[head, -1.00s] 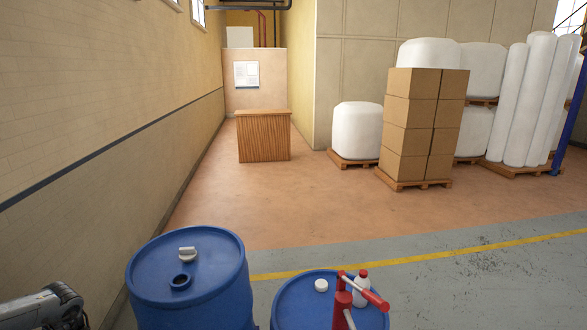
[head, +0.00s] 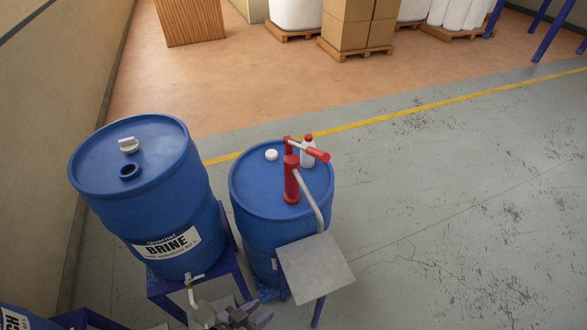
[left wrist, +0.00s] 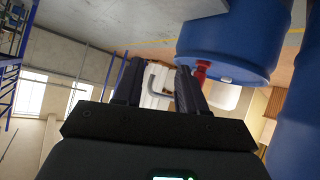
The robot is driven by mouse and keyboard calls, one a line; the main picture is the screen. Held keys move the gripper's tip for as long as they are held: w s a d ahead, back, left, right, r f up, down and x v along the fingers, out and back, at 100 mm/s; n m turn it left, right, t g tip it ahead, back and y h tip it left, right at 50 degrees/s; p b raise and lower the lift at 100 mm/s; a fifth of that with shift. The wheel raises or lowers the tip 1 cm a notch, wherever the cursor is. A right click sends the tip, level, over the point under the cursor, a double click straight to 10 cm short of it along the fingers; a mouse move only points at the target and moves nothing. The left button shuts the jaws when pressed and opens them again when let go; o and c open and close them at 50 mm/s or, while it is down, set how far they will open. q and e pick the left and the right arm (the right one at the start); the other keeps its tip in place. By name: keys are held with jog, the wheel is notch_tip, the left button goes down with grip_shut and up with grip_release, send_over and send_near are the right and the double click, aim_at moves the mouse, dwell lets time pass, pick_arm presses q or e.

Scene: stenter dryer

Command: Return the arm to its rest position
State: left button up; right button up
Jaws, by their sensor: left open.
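My left gripper (head: 243,318) is low at the bottom edge of the head view, open, in front of and below the two blue drums. In the left wrist view its dark fingers (left wrist: 158,72) stand apart, and I see nothing held between them. The rest of the left arm is mostly out of the head view. My right gripper is not in view.
A second blue drum (head: 250,190) carries a red hand pump (head: 291,180). A grey plate (head: 316,268) is in front of it. Open floor (head: 450,200) lies right.

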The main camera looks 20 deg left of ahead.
pick_arm(q)
jog(key=s+a+r+n+g+y, duration=0.1)
jog(key=s+a+r+g+y, duration=0.3)
jog(key=s+a+g, duration=0.3)
jog(key=w+d+p+v, duration=0.1)
jog(key=p+v, duration=0.7)
jog(key=w+d+p+v, duration=0.1)
jog(key=p+v, duration=0.7)
jog(key=p, duration=0.1)
jog(key=shift+w+r+t, duration=0.3)
jog(key=shift+r, duration=0.15)
jog(key=shift+f, duration=0.1)
